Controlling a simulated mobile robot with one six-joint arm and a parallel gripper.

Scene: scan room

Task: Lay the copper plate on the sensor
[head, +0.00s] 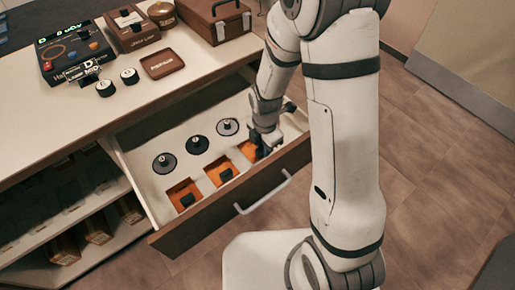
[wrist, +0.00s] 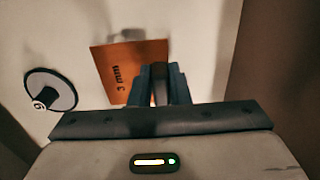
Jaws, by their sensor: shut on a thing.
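My gripper (head: 265,140) reaches down into the open drawer at the rightmost visible orange copper plate (head: 246,149). In the wrist view its two dark fingers (wrist: 161,85) are closed at the right side of an orange plate marked "3 mm" (wrist: 112,68). On the counter are a dark device with a lit display (head: 73,52) and a flat brown square pad (head: 162,63). I cannot tell which is the sensor.
Several round dark discs with knobs lie behind the plates; one disc (wrist: 62,88) is near my fingers. The drawer front (head: 225,208) has a pale handle (head: 262,196). A brown case (head: 215,20), boxes and two small knobs stand on the counter (head: 60,105). The counter's front is clear.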

